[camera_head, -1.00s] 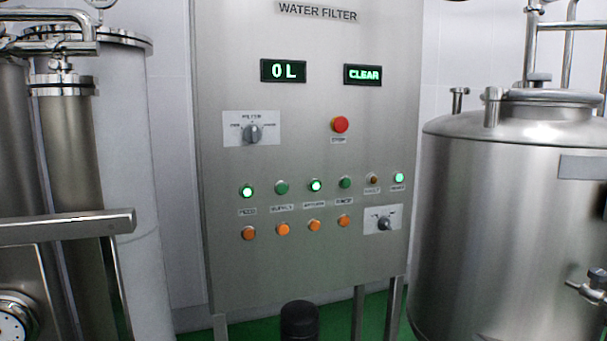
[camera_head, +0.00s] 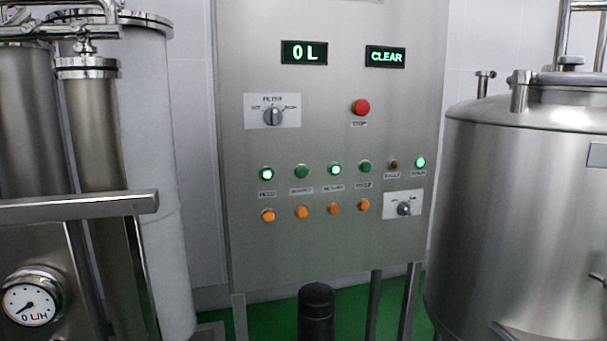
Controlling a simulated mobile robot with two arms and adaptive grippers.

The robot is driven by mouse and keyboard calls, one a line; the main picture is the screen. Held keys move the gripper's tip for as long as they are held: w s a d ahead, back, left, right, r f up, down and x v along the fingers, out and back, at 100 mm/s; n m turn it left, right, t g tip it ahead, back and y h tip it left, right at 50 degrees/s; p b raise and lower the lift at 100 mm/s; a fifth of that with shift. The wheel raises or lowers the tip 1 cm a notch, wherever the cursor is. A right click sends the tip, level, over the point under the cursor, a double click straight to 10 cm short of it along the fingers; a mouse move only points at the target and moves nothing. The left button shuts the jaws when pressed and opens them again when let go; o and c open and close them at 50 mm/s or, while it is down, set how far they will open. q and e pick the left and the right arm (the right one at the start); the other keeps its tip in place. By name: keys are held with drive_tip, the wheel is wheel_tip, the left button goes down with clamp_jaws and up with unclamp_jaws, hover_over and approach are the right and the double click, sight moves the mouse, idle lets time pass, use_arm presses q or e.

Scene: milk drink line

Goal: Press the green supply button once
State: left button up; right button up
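The grey steel water filter panel (camera_head: 340,245) stands upright in the middle of the head view. A row of small green buttons or lamps crosses it. The first (camera_head: 267,173), third (camera_head: 335,170) and last (camera_head: 420,162) glow bright green. The second (camera_head: 302,172) and fourth (camera_head: 365,167) are darker green. The small labels are blurred; the one under the second may read supply, but I cannot be sure. Orange buttons (camera_head: 302,212) sit in a row below. Neither of my grippers is in view.
The panel also has a red stop button (camera_head: 361,107), a filter selector (camera_head: 272,116), and displays reading "0 L" (camera_head: 304,52) and "CLEAR" (camera_head: 386,57). A steel tank (camera_head: 520,210) stands right. Left are filter columns and a gauge (camera_head: 32,302). A black post (camera_head: 316,315) stands low before the panel.

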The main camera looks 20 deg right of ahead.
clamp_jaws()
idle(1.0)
